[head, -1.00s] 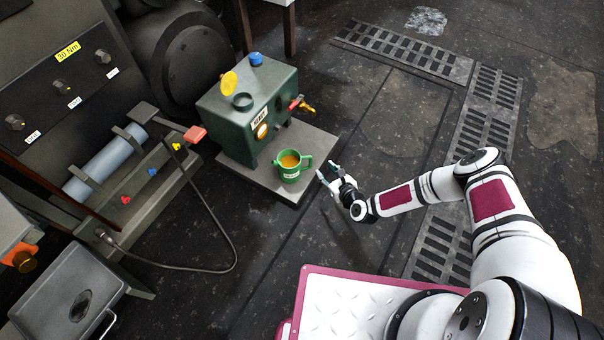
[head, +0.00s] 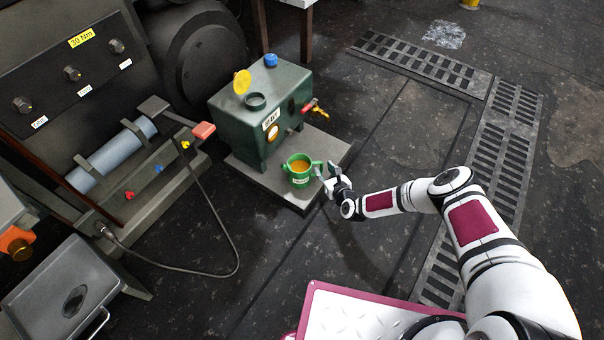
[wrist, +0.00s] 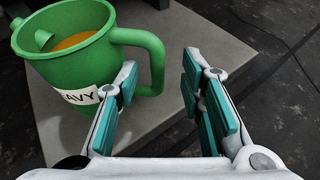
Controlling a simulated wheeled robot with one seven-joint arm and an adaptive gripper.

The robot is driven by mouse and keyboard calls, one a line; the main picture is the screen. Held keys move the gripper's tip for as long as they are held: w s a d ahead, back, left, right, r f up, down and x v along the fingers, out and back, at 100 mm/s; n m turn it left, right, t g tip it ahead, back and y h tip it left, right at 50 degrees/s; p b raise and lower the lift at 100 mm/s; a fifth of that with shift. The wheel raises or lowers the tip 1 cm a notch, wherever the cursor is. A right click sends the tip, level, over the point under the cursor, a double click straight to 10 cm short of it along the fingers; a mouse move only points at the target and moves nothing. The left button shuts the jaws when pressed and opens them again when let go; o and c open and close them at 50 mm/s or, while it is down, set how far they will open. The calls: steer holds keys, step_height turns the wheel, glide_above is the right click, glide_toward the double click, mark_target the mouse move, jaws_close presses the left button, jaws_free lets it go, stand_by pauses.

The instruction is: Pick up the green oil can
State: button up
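The green oil can (head: 299,174) is a mug-like can with a side handle, a spout, a white label and amber liquid inside. It stands upright on the grey plinth in front of the dark green tank. In the wrist view the can (wrist: 66,62) is at the upper left, its handle pointing right towards my gripper. My gripper (head: 325,180) is just right of the can. In the wrist view my gripper (wrist: 160,85) is open, with the handle near and partly behind its left finger; I cannot tell whether they touch. Nothing is held.
The dark green tank (head: 249,128) with a yellow cap, blue knob and red-handled tap stands behind the can on the grey plinth (head: 333,152). A control bench (head: 150,190) with a trailing black cable is on the left. Floor right of the plinth is clear, with metal grating (head: 490,150).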

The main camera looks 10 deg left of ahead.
mark_target(322, 167)
steer(key=x, duration=0.1)
steer(key=b+x, duration=0.1)
steer(key=shift+w+a+f, duration=0.1)
steer(key=shift+a+f, duration=0.2)
steer(key=shift+f, duration=0.05)
steer(key=shift+w+a, duration=0.2)
steer(key=shift+w, duration=0.2)
jaws_close()
steer(key=shift+r, duration=0.15)
steer(key=shift+r+p, duration=0.85)
steer(key=shift+r, duration=0.75)
steer(key=s+d+r+p, duration=0.1)
steer(key=s+d+p, duration=0.2)
steer(key=s, duration=1.2)
steer(key=shift+d+r, duration=0.25)
steer(key=shift+d, duration=0.8)
